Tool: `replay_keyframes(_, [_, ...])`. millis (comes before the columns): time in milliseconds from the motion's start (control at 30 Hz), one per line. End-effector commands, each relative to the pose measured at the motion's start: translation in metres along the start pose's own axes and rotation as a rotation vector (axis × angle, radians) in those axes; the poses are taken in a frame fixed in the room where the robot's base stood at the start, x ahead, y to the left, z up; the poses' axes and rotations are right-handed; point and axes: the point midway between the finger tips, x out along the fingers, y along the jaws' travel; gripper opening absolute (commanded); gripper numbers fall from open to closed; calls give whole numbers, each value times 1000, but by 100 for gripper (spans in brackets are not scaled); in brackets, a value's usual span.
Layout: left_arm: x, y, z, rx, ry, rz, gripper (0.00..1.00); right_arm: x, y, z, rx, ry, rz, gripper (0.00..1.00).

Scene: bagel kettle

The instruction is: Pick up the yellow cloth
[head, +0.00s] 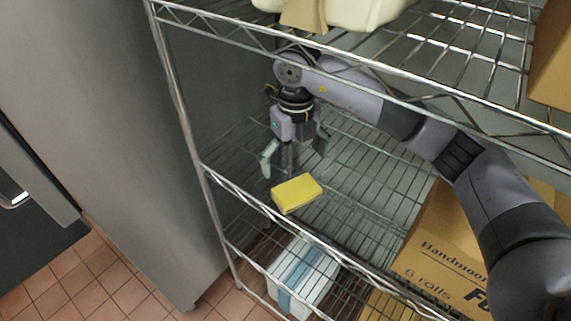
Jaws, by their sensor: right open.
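The yellow cloth (297,194) is a small folded block lying on the middle wire shelf (345,222), near its front edge at the left. My right gripper (292,168) reaches in between the shelves from the right and points down. Its fingers are spread apart and nothing is between them. In the picture it is just above and behind the cloth, and I see no contact. My left gripper is not in the head view.
An upper wire shelf (430,62) with pale items (350,12) hangs over my arm. Cardboard boxes (440,250) stand at the right. A white and blue package (303,272) sits below. A grey metal panel (130,130) is at the left.

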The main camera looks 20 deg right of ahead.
Motion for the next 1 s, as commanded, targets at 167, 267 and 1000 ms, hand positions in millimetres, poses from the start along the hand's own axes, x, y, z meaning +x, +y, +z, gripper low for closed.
replay_keyframes(167, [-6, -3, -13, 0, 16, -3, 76, 10, 1, -1, -1, 4, 2, 100])
replay_keyframes(267, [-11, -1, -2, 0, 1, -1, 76, 20, 1, -1, -1, 4, 1, 100])
replay_keyframes(1000, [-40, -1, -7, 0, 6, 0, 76, 75, 3, -2, -1, 0, 1, 96])
